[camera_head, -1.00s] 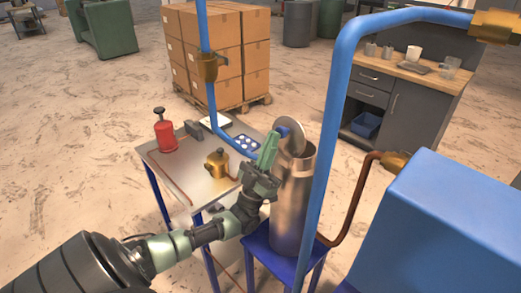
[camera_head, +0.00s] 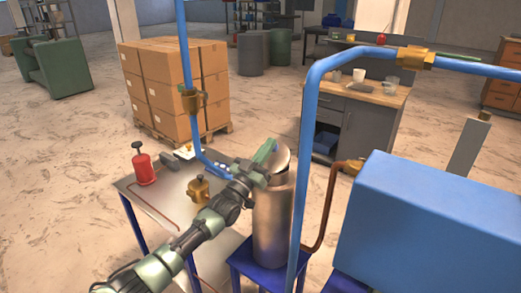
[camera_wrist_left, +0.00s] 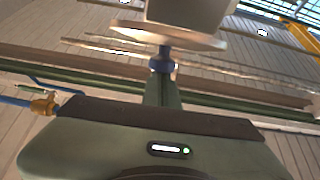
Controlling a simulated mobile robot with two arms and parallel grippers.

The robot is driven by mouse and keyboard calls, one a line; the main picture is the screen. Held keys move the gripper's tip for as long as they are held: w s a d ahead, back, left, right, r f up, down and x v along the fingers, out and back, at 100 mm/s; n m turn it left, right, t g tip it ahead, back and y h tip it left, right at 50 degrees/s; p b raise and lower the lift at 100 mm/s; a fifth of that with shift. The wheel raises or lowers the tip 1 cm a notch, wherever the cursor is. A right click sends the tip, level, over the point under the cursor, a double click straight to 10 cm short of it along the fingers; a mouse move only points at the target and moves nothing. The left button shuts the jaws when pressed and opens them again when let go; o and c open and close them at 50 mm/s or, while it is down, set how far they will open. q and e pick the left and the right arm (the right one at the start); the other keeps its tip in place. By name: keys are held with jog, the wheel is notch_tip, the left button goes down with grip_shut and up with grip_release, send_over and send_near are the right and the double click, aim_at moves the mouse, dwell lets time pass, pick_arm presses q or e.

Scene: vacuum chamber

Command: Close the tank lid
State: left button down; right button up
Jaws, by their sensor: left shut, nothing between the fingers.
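The tank (camera_head: 273,222) is an upright metal cylinder on a blue stand in the head view. Its round grey lid (camera_head: 284,158) stands tilted up above the tank's rim, partly hidden by my left gripper. My left gripper (camera_head: 267,152), green and dark, is shut and empty at the left side of the lid, over the rim. I cannot tell whether it touches the lid. In the left wrist view a pale disc (camera_wrist_left: 165,36) with a short blue-ended stem lies just beyond the green fingers (camera_wrist_left: 162,90). My right gripper is not in view.
A blue pipe (camera_head: 307,150) rises right of the tank, beside a large blue box (camera_head: 420,225). Left is a table (camera_head: 160,198) with a red bottle (camera_head: 144,168) and a brass fitting (camera_head: 198,190). Stacked cartons (camera_head: 175,85) stand behind.

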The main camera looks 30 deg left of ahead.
aim_at(275, 148)
pick_arm(q)
jog(key=shift+w+f+g, duration=0.4)
jog(key=shift+w+g, duration=0.2)
jog(key=shift+w, duration=0.15)
jog(key=shift+w+d+f+b, duration=0.1)
jog(key=shift+w+f+b, duration=0.35)
jog(key=shift+w+b, duration=0.15)
jog(key=shift+w+f+b, duration=0.5)
jog(key=shift+w+b, duration=0.1)
jog(key=shift+b, duration=0.6)
jog(key=shift+d, duration=0.1)
jog(key=r+p, duration=0.2)
jog(key=r, duration=0.2)
jog(key=shift+w+r+p, duration=0.25)
jog(key=shift+p, duration=0.15)
jog(key=s+a+r+b, duration=0.1)
jog(key=s+r+b, duration=0.1)
jog(key=s, duration=0.7)
jog(key=shift+s+r+b, duration=0.15)
jog(key=shift+s+b, duration=0.2)
jog(key=shift+s, duration=0.05)
